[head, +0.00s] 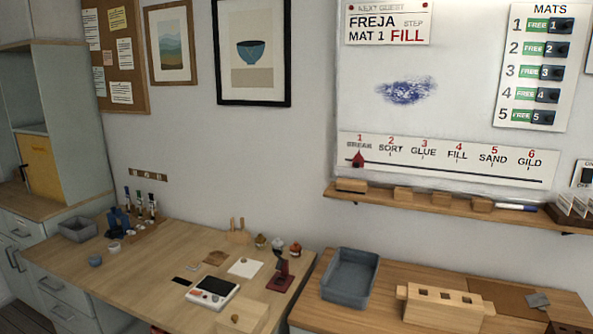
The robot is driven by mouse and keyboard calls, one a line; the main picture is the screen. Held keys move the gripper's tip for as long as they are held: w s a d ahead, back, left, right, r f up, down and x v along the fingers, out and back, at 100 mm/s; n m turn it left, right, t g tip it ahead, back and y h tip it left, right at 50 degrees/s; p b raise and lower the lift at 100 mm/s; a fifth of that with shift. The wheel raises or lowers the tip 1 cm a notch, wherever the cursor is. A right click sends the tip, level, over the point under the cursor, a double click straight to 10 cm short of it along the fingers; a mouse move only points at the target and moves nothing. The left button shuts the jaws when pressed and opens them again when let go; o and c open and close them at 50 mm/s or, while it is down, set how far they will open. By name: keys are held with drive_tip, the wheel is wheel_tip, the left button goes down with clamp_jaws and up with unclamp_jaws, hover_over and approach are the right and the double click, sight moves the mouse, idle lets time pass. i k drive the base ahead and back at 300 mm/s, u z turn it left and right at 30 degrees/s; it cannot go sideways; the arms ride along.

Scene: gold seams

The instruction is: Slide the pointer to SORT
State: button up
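A white step strip (470,171) is mounted low on the whiteboard in the head view. It reads 1 BREAK, 2 SORT, 3 GLUE, 4 FILL, 5 SAND, 6 GILD from left to right, above a dark horizontal track. The red pointer (358,159) sits at the left end of the track, under BREAK. The SORT label (390,148) is just to the right of the pointer. My gripper is not in view.
A narrow wooden ledge (375,198) with several wooden blocks and a marker (516,208) runs below the strip. Below it stand a grey tub (349,277) and a slotted wooden box (441,307). The workbench (150,270) at left holds tools and a scale (212,292).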

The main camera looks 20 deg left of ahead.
sight(358, 161)
drive_tip(key=u, duration=0.15)
drive_tip(key=i, duration=1)
